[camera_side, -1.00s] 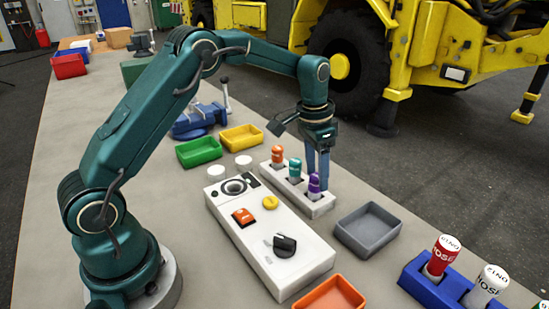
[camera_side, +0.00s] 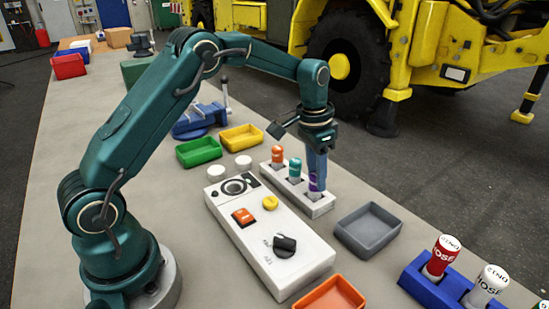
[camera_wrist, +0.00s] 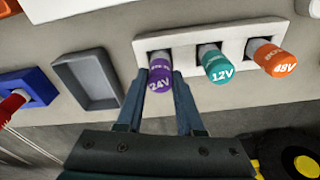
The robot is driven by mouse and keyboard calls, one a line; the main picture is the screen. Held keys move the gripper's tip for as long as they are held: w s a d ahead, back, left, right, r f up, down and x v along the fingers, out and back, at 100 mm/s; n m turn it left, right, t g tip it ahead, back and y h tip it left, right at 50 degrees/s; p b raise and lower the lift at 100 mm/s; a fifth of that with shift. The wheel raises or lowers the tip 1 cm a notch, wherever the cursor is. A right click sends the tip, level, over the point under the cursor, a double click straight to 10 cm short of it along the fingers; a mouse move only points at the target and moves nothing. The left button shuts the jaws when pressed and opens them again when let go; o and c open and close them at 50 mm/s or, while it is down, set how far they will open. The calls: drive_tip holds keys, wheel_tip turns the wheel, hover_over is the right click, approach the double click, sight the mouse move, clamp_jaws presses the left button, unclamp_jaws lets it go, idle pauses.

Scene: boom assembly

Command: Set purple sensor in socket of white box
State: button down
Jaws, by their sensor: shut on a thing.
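The purple sensor (camera_wrist: 159,78), marked 24V, stands in the end slot of a white rack (camera_side: 318,207), beside a teal 12V sensor (camera_side: 295,168) and an orange 48V sensor (camera_side: 277,155). My gripper (camera_side: 316,180) is lowered over the purple sensor, with a finger on each side, shut on it. In the side view the fingers hide most of the purple sensor. In the wrist view my gripper (camera_wrist: 160,88) shows its fingers flanking the purple cap. The white box (camera_side: 305,256) lies left of the rack, with a round dark socket (camera_side: 235,186) at its far end.
The box top also has an orange switch (camera_side: 243,216), a yellow button (camera_side: 270,202) and a black knob (camera_side: 285,244). A grey tray (camera_side: 368,230) is right of the rack. Green (camera_side: 199,152) and yellow (camera_side: 241,138) trays lie behind. A blue hose holder (camera_side: 452,290) stands front right.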

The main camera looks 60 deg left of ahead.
drive_tip(key=shift+r, duration=3.15)
drive_tip(key=shift+f, duration=0.1)
drive_tip(key=shift+s+f, duration=0.3)
drive_tip(key=shift+s, duration=0.15)
drive_tip(key=s+a+r+n, duration=0.4)
drive_tip(key=s+a+n, duration=0.2)
drive_tip(key=s+a, duration=0.6)
drive_tip(key=shift+y, duration=0.4)
drive_tip(key=shift+s+d+f, duration=0.15)
drive_tip(key=shift+s+f, duration=0.05)
drive_tip(key=shift+f, duration=0.55)
drive_tip(key=shift+s+d+f, duration=0.15)
drive_tip(key=shift+d+f, duration=0.05)
drive_tip(key=shift+f, duration=0.6)
drive_tip(key=shift+s+d+f, duration=0.15)
drive_tip(key=shift+s+f, duration=0.05)
drive_tip(key=shift+f, duration=0.55)
drive_tip(key=shift+f, duration=1.05)
drive_tip(key=shift+f, duration=1.05)
